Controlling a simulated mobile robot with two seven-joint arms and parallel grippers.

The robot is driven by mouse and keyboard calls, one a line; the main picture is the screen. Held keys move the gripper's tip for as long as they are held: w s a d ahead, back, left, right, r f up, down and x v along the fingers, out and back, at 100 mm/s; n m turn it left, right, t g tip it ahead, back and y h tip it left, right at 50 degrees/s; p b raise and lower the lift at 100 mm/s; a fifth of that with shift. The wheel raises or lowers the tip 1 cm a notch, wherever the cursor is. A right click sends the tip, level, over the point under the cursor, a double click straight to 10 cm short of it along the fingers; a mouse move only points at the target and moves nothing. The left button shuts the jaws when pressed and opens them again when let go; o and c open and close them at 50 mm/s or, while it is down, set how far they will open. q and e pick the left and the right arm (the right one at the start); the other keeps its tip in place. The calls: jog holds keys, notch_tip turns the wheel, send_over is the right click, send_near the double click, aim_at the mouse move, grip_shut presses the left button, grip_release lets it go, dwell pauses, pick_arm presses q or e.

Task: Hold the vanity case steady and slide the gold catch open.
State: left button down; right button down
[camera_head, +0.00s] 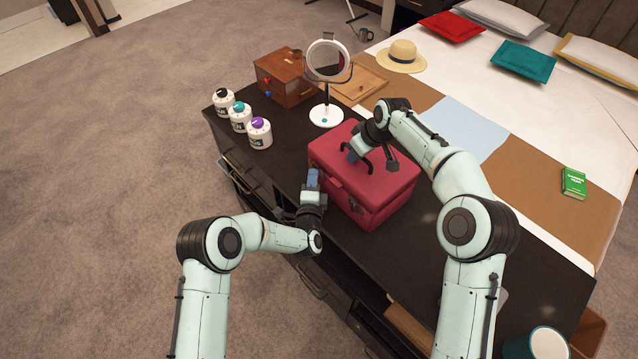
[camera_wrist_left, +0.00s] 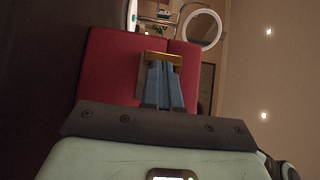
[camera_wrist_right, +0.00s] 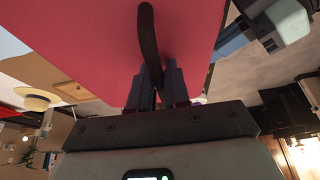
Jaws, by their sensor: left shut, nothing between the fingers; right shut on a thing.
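The red vanity case (camera_head: 340,192) stands shut and upright on the dark cabinet top. My right gripper (camera_head: 358,150) is over its lid, shut on the dark curved handle (camera_wrist_right: 148,40); the red lid (camera_wrist_right: 90,40) fills much of the right wrist view. My left gripper (camera_head: 313,175) is at the case's front left face. In the left wrist view, its blue fingers (camera_wrist_left: 163,85) are shut with nothing between them. Their tips are at the gold catch (camera_wrist_left: 152,58) on the red face (camera_wrist_left: 108,65); I cannot tell whether they touch it. The catch is hard to see in the head view.
A round mirror (camera_head: 327,62) on a white base stands just behind the case. Several white jars (camera_head: 260,133) and a wooden box (camera_head: 284,77) are at the left back. A bed with a straw hat (camera_head: 401,56) and green book (camera_head: 574,182) lies beyond.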

dwell(0.3)
pick_arm(q)
jog(key=shift+s+d, duration=0.2)
jog(key=shift+s, duration=0.05)
jog(key=shift+s+d, duration=0.95)
jog(key=shift+s, duration=0.25)
jog(key=s+a, duration=0.1)
jog(key=s, duration=0.9)
jog(key=shift+a, duration=0.35)
pick_arm(e)
jog(key=c, duration=1)
grip_release()
